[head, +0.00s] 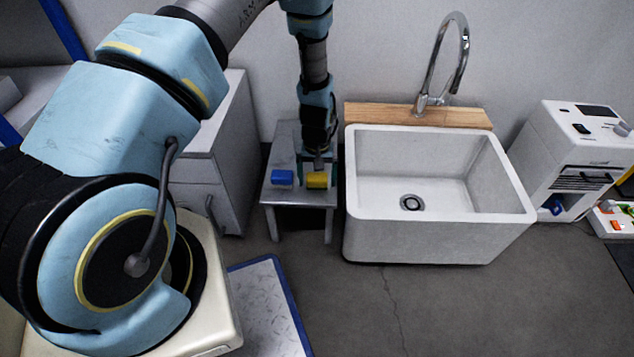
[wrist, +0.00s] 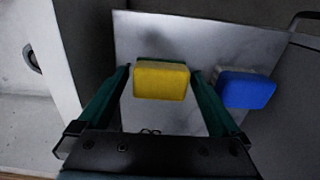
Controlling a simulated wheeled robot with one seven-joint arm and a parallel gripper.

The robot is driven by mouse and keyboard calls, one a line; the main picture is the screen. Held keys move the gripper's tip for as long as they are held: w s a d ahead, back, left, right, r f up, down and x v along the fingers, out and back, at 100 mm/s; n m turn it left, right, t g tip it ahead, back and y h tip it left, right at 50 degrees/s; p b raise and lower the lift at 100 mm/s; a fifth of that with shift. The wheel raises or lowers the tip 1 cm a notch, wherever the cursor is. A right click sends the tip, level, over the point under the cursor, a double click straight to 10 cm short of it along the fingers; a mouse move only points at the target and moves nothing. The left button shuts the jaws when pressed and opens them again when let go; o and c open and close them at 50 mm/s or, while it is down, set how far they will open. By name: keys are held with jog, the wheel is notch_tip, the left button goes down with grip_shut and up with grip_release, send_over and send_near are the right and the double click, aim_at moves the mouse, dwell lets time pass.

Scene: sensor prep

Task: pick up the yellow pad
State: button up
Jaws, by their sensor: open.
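The yellow pad (head: 317,180) lies on a small grey metal stool (head: 284,199) in the head view. In the wrist view the yellow pad (wrist: 161,80) sits between the two green fingers of my gripper (wrist: 164,82). My gripper (head: 318,175) is open over the stool, with one finger on each side of the pad. A gap shows on the right side; on the left the finger is close to the pad, and I cannot tell if it touches. The far side of the pad is hidden.
A blue pad (head: 282,177) lies on the stool beside the yellow one, and it is close to a finger in the wrist view (wrist: 246,90). A white sink (head: 440,235) stands right of the stool. A grey cabinet (head: 228,140) stands left of it.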

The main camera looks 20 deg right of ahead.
aim_at(317, 176)
jog(key=shift+c, duration=0.2)
jog(key=c, duration=1.2)
notch_tip(317, 176, up, 10)
jog(key=p, duration=0.2)
jog(key=shift+p, duration=0.3)
